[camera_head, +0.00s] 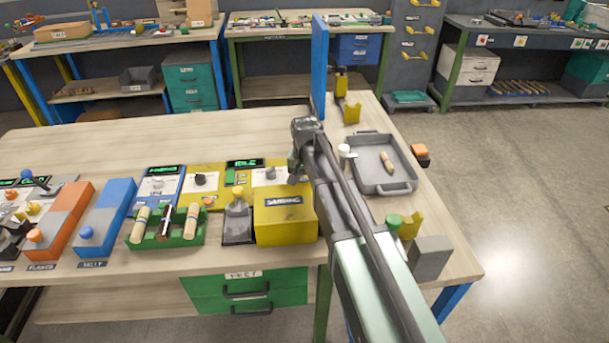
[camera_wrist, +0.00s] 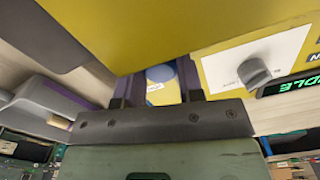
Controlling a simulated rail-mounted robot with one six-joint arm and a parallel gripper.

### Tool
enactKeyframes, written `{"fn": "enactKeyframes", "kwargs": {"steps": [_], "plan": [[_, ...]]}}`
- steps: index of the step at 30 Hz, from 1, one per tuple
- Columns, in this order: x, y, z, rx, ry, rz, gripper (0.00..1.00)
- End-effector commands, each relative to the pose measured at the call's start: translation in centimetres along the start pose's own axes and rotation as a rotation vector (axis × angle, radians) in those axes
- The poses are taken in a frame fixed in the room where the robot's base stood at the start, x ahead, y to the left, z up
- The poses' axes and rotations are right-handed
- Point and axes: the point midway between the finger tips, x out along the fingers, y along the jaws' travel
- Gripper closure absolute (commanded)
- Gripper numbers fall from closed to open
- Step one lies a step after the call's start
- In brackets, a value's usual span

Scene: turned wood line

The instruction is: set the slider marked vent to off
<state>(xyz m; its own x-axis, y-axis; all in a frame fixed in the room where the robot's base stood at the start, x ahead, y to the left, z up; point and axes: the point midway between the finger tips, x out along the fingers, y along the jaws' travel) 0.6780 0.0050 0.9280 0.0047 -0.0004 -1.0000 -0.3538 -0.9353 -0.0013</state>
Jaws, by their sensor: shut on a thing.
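My gripper (camera_head: 296,170) is low over the right end of the yellow control panel (camera_head: 222,172). In the wrist view its two dark fingers (camera_wrist: 157,88) stand on either side of a rounded blue knob (camera_wrist: 161,73), and the gripper is shut on it. A yellow surface with a small white label lies under the knob. The label is too small to read, so I cannot tell whether it says vent. The slider's travel and end marks are hidden by my gripper. In the head view my arm hides the knob.
A grey dial (camera_head: 270,173) and a green-lit display (camera_head: 243,163) sit left of my gripper. A yellow box (camera_head: 284,217) stands close in front. A grey tray (camera_head: 366,184) with a wooden piece lies to the right. A blue upright panel (camera_head: 319,66) rises behind.

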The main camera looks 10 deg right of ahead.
Motion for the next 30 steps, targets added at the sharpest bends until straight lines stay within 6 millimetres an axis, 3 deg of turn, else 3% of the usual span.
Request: {"fn": "enactKeyframes", "kwargs": {"steps": [2,3,8,19,23,30], "plan": [[0.1,0.1,0.4,0.0,-0.01,0.003,1.0],[0.1,0.1,0.5,0.0,-0.01,0.003,0.64],[0.1,0.1,0.4,0.0,-0.009,0.003,0.4],[-0.9,0.1,0.2,0.0,-0.007,0.002,0.4],[-3.4,0.1,0.2,0.0,-0.007,0.002,0.4],[-9.5,0.1,0.2,0.0,-0.007,0.002,0.4]]}}
